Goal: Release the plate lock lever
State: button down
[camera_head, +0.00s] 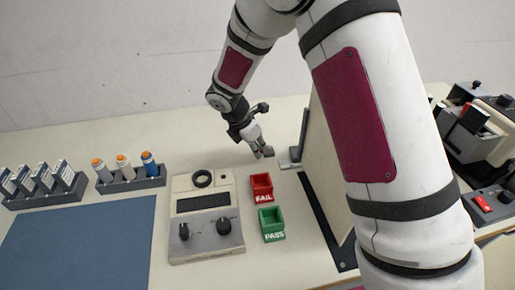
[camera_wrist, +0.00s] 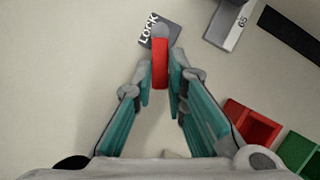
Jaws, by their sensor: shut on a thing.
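The plate lock lever (camera_wrist: 160,62) is a red bar on a dark grey base marked LOCK (camera_wrist: 151,33), at the top middle of the wrist view. My gripper (camera_wrist: 160,80) has its two fingers closed around the lever's near end. In the head view my gripper (camera_head: 263,153) points down at the table just left of the upright panel, by the small grey lock base (camera_head: 269,151). The lever is mostly hidden by my fingers there.
A red FAIL bin (camera_head: 262,198) and a green PASS bin (camera_head: 272,236) stand in front of my gripper. A tester box (camera_head: 205,250) is left of them. The upright beige panel (camera_head: 328,150) stands close on the right, with a grey bracket (camera_head: 291,161) at its foot.

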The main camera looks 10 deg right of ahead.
jog(key=shift+w+a+m+g+b, duration=0.1)
jog(key=shift+w+m+g+b, duration=0.2)
jog(key=shift+m, duration=0.4)
jog(key=c, duration=1.6)
grip_release()
jog(key=v, duration=1.2)
jog(key=shift+s+a, duration=0.1)
jog(key=shift+s, duration=0.05)
